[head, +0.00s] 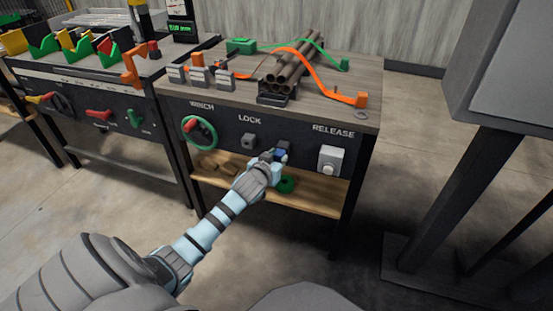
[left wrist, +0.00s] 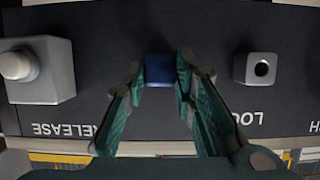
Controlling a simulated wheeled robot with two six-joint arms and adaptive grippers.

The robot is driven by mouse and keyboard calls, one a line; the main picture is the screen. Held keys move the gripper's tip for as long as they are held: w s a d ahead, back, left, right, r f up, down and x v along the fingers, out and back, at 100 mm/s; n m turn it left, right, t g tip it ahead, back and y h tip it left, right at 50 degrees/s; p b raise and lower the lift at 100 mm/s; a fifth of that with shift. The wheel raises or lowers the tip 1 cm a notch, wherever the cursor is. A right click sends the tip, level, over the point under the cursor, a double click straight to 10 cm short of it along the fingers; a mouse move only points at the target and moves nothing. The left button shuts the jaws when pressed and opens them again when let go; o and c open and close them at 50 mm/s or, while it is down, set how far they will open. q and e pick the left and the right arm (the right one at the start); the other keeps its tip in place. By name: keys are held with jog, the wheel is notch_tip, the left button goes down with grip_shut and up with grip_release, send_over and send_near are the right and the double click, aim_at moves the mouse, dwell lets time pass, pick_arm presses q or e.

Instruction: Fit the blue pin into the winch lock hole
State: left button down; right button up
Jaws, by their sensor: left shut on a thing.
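My left gripper (head: 275,159) is in front of the dark bench panel, between the LOCK and RELEASE labels. In the left wrist view it (left wrist: 160,75) is shut on the blue pin (left wrist: 159,71), which sits between the fingertips. In the head view the pin (head: 280,152) is a small blue patch, mostly covered by the gripper. The winch lock hole is a round dark opening in a small grey block (head: 249,141), left of the gripper. In the upside-down wrist view the block (left wrist: 261,69) is to the right, apart from the pin. My right gripper is out of view.
A grey release button box (head: 330,160) is right of the gripper. A green winch wheel (head: 198,132) is on the panel's left. A wooden shelf (head: 315,192) with a green item (head: 286,184) is below. Pipes (head: 290,68) and straps lie on the bench top.

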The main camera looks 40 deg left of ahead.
pick_arm(q)
jog(key=shift+s+d+r+p, duration=0.1)
jog(key=shift+s+d+p, duration=0.1)
jog(key=shift+s+p, duration=0.3)
jog(key=shift+s+d+p, duration=0.15)
jog(key=shift+s+p, duration=0.2)
jog(key=shift+s, duration=0.1)
jog(key=shift+s+d+p, duration=0.2)
jog(key=shift+s+p, duration=0.15)
jog(key=shift+s, duration=0.2)
jog(key=shift+s+d+p, duration=0.15)
jog(key=shift+s+p, duration=0.2)
jog(key=shift+s, duration=0.15)
jog(key=shift+s+d+p, duration=0.3)
jog(key=shift+s+p, duration=0.1)
jog(key=shift+s, duration=0.4)
jog(key=shift+s+d+p, duration=0.25)
jog(key=shift+s+p, duration=0.15)
jog(key=shift+s, duration=0.4)
jog(key=shift+s+d+p, duration=0.3)
jog(key=shift+s+p, duration=0.1)
jog(key=shift+s, duration=0.4)
jog(key=c, duration=2)
grip_release()
grip_shut()
